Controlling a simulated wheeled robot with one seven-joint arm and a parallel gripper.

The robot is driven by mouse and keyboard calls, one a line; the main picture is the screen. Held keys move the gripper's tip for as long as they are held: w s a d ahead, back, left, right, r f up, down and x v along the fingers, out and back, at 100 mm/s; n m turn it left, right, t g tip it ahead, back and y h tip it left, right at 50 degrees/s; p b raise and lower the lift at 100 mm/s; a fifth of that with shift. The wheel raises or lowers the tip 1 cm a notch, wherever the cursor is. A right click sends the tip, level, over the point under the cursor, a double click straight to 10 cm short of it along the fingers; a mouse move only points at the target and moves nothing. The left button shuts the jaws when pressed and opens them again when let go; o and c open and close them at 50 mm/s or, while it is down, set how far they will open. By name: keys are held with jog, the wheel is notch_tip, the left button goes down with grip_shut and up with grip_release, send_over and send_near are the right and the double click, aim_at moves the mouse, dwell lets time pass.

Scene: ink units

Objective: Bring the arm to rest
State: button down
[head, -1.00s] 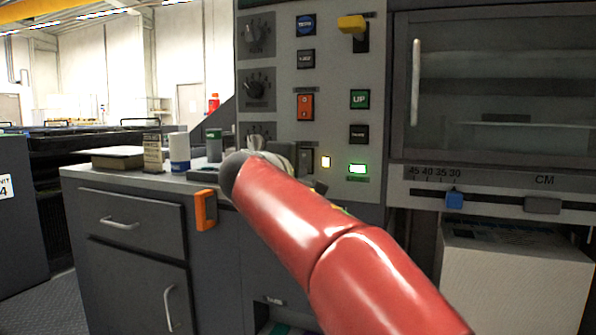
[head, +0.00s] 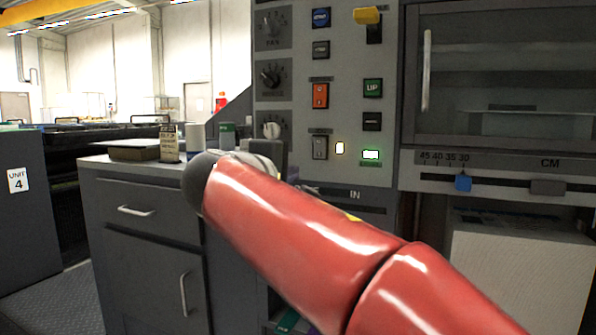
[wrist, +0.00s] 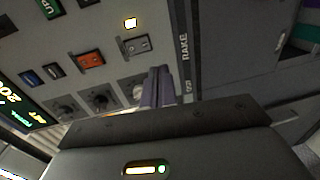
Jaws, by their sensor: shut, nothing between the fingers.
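My red arm reaches across the head view from the lower right, in front of the grey control panel (head: 340,165). My gripper's fingers are hidden or cannot be made out behind the arm there. In the wrist view my gripper (wrist: 157,84) shows two grey fingers together, shut and empty. They point towards the control panel, with its switches and knobs seen tilted behind them. I cannot tell how far the fingertips are from the panel face.
A grey cabinet (head: 150,236) with a counter stands left of my arm, bearing a green-lidded jar (head: 227,137), a white roll (head: 196,137) and a small box (head: 169,143). A glazed door (head: 500,70) is at right, above a paper stack (head: 520,270). Floor shows at lower left.

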jog(key=shift+s+a, duration=0.15)
jog(key=shift+s, duration=0.35)
jog(key=shift+f, duration=0.1)
jog(key=s+d+f+m+g+p, duration=0.1)
jog(key=s+d+f+m+g, duration=0.1)
jog(key=s+d+f, duration=0.3)
jog(key=s+d+f+m+g+y+p, duration=0.1)
jog(key=d+f+g, duration=0.15)
jog(key=d, duration=0.35)
jog(key=s+d+f+m+g+p, duration=0.1)
jog(key=s+d+f+m+g, duration=0.1)
jog(key=s+d+f, duration=0.3)
jog(key=s+d+f+m+g+y+p, duration=0.2)
jog(key=s+f+m, duration=0.7)
jog(key=s+f, duration=0.6)
jog(key=d+g+y, duration=0.1)
jog(key=d+y, duration=0.1)
jog(key=shift+d+y, duration=0.3)
jog(key=shift+d, duration=0.05)
jog(key=shift+f+g, duration=0.1)
jog(key=shift+g, duration=0.15)
